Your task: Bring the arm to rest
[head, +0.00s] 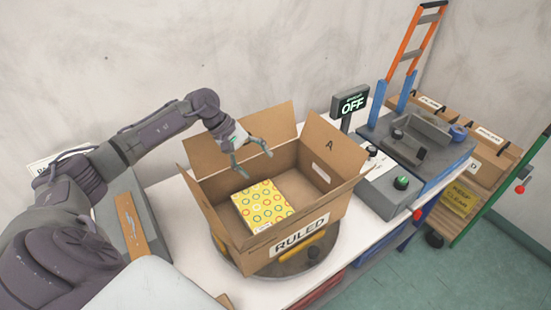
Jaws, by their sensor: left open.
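My left arm comes in from the left side of the head view and reaches over an open cardboard box. My left gripper (255,162) is open and empty, with its fingers above the back left part of the box. The cardboard box (230,212) has its flaps up and a "RULED" label on its front. My right gripper is not in view.
The box stands on a round turntable (260,273) on a white table (180,245).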

